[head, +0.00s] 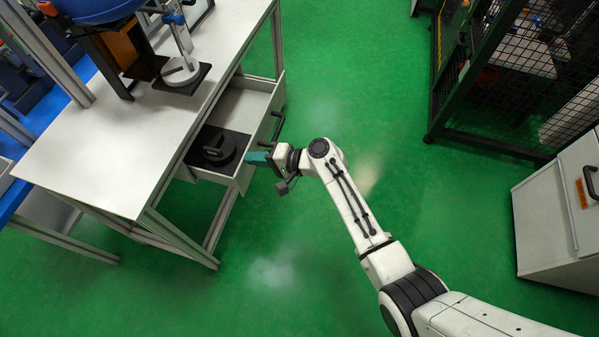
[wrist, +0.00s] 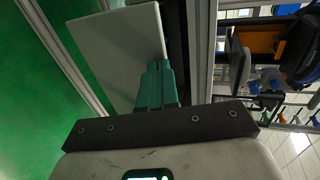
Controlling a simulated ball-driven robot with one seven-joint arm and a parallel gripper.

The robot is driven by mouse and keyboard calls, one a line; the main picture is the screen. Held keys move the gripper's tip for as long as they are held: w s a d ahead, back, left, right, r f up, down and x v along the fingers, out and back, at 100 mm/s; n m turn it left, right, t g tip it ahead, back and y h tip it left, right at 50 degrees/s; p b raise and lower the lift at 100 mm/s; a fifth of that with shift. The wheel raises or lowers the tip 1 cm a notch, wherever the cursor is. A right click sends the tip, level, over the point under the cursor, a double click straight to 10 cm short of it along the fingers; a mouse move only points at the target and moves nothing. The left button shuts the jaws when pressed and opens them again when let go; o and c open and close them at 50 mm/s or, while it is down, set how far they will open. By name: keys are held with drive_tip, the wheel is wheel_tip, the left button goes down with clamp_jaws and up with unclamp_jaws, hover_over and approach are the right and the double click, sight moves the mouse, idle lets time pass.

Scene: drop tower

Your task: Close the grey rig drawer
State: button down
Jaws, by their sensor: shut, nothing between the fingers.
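The grey rig drawer (head: 262,125) is pulled open under the white worktable in the head view. A dark handle (head: 279,126) stands out from its front. A black round weight-like object (head: 214,148) lies in its near part. My gripper (head: 257,158) is shut and empty, its teal fingers at the drawer front, to the near side of the handle. In the wrist view the shut fingers (wrist: 155,85) overlap a pale panel (wrist: 115,60), which looks like the drawer front. I cannot tell whether they touch it.
The white worktable (head: 120,140) carries a stand with a round grey base (head: 181,71). A dark mesh cage (head: 510,80) stands at the upper right. A pale cabinet (head: 550,225) with a dark handle stands at the right edge. Green floor between them is clear.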

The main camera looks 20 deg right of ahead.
drive_tip(key=w+a+b, duration=0.2)
drive_tip(key=a, duration=0.2)
drive_tip(key=w+a+b, duration=0.2)
drive_tip(key=w+a, duration=0.1)
drive_tip(key=w+a+b, duration=0.2)
drive_tip(key=w+a, duration=0.1)
drive_tip(key=a, duration=0.1)
drive_tip(key=shift+w+a+f+b, duration=0.2)
drive_tip(key=shift+a+b, duration=0.1)
drive_tip(key=shift+b, duration=0.1)
drive_tip(key=shift+w+a+r, duration=0.1)
drive_tip(key=shift+w+a, duration=0.1)
drive_tip(key=shift+a, duration=0.05)
drive_tip(key=shift+w+a+r, duration=0.1)
drive_tip(key=shift+w+r, duration=0.05)
drive_tip(key=shift+r, duration=0.1)
drive_tip(key=shift+r, duration=0.1)
